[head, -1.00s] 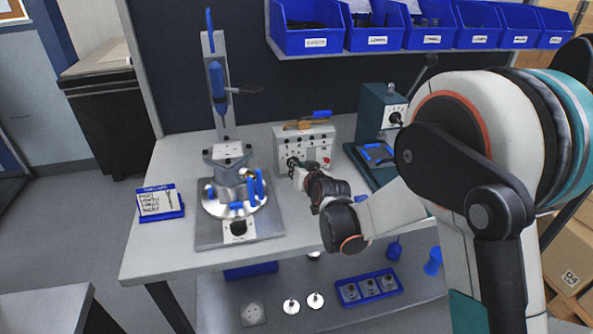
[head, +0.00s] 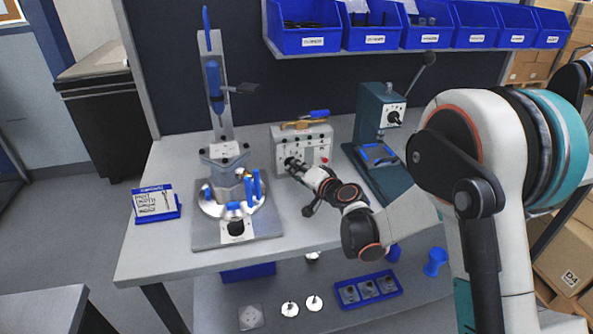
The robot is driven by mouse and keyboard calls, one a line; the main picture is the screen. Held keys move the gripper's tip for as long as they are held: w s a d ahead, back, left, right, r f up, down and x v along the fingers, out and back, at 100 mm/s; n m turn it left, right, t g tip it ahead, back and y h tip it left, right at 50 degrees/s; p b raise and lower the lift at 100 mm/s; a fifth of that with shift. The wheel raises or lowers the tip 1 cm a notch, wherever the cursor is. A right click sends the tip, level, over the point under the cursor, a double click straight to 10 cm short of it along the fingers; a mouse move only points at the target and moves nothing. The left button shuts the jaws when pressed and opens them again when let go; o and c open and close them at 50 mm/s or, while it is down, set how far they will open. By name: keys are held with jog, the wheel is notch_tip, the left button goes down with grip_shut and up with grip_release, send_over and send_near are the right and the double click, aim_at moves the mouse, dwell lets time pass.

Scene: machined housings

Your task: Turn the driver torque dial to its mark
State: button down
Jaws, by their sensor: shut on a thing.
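The grey control box (head: 317,142) stands at the back middle of the bench, with a row of small controls and a red button on its front. My gripper (head: 292,164) is at the lower left of this front face, closed on a dark dial there. The dial is mostly hidden by the fingers, and its mark and pointer cannot be made out. My wrist and forearm reach in from the right, in front of the box.
A grey fixture (head: 232,190) with blue clamps stands left of the box, and a green press (head: 378,125) with its own dial stands right. A blue card holder (head: 156,203) sits at the bench's left. Blue bins (head: 305,40) hang above. The front bench strip is clear.

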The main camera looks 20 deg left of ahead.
dwell(0.4)
jog(key=c, duration=1.7)
grip_release()
jog(key=shift+f, duration=0.1)
jog(key=shift+o, duration=0.2)
jog(key=v, duration=1.2)
